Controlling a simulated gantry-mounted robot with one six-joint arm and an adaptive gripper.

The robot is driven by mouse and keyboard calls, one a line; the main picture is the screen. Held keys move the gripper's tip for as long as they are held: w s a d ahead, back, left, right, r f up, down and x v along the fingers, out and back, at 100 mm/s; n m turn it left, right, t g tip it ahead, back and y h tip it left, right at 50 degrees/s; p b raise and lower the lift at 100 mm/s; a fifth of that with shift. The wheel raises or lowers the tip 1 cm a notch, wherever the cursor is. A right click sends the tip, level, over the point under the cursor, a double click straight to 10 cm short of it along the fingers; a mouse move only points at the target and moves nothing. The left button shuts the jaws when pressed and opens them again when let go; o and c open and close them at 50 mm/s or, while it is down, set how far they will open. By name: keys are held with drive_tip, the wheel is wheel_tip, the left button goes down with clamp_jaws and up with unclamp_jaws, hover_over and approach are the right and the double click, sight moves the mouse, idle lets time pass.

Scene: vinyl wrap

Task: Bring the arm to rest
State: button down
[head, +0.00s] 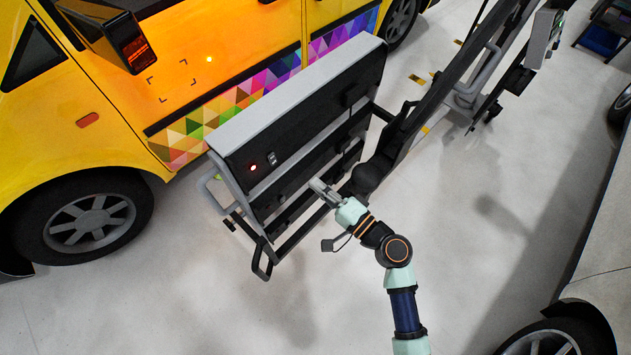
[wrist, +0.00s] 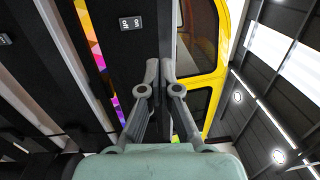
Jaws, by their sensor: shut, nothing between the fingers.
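My gripper (head: 320,190) reaches up and left at the end of my arm, in front of a black and grey wheeled machine (head: 300,100). In the wrist view the two grey fingers of my gripper (wrist: 160,72) come together at their tips, with nothing held. A small rocker switch (head: 272,158) and a lit red lamp (head: 253,167) sit on the machine's dark front panel. The switch, marked on and off, also shows in the wrist view (wrist: 131,23), above and left of the fingertips. I see no contact between fingers and machine.
A yellow van (head: 90,110) with a coloured triangle stripe stands behind the machine. A long dark frame (head: 440,90) rises to the right. Parts of another vehicle (head: 590,305) show at the lower right. The grey floor (head: 480,235) right of my arm is clear.

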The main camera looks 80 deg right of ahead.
drive_tip(key=shift+w, duration=0.1)
idle(0.3)
drive_tip(key=w+a+r+n+g+y, duration=0.1)
drive_tip(key=w+a+r+n+y, duration=0.1)
drive_tip(key=w+a+n+y, duration=0.35)
drive_tip(key=w+a+r+n+g+y, duration=0.1)
drive_tip(key=w+a+r+n+y, duration=0.1)
drive_tip(key=w+a+n, duration=0.75)
drive_tip(key=w+a+r+n+y, duration=0.3)
drive_tip(key=w+a+n+y, duration=0.15)
drive_tip(key=a, duration=0.55)
drive_tip(key=s+a+r+n+g+h, duration=0.15)
drive_tip(key=a+r+n, duration=0.35)
drive_tip(key=a, duration=0.5)
wheel_tip(320, 180, up, 31)
drive_tip(key=p, duration=3)
wheel_tip(320, 180, down, 58)
drive_tip(key=b, duration=5.7)
drive_tip(key=shift+h, duration=0.25)
